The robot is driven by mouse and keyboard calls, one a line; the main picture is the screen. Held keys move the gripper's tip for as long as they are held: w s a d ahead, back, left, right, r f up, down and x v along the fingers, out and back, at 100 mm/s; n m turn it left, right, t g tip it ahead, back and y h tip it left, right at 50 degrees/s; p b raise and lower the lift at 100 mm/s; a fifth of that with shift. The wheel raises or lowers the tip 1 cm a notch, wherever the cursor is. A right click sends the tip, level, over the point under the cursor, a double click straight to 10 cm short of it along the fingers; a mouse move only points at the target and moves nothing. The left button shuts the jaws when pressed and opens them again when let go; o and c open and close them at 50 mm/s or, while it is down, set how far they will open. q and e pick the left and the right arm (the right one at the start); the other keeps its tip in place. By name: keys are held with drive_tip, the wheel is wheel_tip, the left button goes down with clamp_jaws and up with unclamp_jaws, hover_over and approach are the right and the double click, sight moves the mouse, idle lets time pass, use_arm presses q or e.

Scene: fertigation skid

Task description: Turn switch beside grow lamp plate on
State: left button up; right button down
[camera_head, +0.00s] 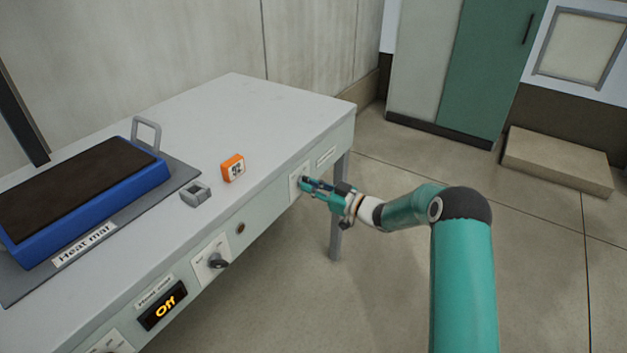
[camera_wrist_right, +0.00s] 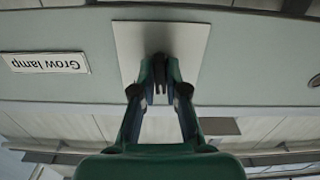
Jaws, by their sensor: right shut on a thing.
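The grow lamp plate (camera_wrist_right: 46,63) is a white label on the bench's front panel, upside down in the right wrist view. It also shows in the head view (camera_head: 326,157), near the bench's right end. Beside it is a pale square switch plate (camera_wrist_right: 190,45), seen in the head view too (camera_head: 294,184). My right gripper (camera_wrist_right: 160,88) is at this plate with its fingers shut on the switch. The fingers mostly hide the switch, so its position cannot be read. The gripper in the head view (camera_head: 308,184) reaches the panel from the right. My left gripper is not in view.
A black knob (camera_head: 218,262) and an "Off" display (camera_head: 163,305) are further left on the panel.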

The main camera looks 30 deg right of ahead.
drive_tip(key=shift+d+r+m+p, duration=0.15)
drive_tip(key=shift+m+p, duration=0.45)
drive_tip(key=shift+m, duration=1.05)
drive_tip(key=shift+r+m+p, duration=0.1)
drive_tip(key=shift+m+p, duration=0.45)
drive_tip(key=shift+m, duration=1.15)
drive_tip(key=shift+d+r+m+p, duration=0.15)
drive_tip(key=shift+m+p, duration=0.45)
drive_tip(key=shift+m, duration=1.05)
drive_tip(key=c, duration=1.3)
unclamp_jaws()
drive_tip(key=shift+f, duration=0.1)
drive_tip(key=shift+o, duration=0.5)
drive_tip(key=shift+a+f, duration=0.15)
drive_tip(key=shift+a, duration=0.05)
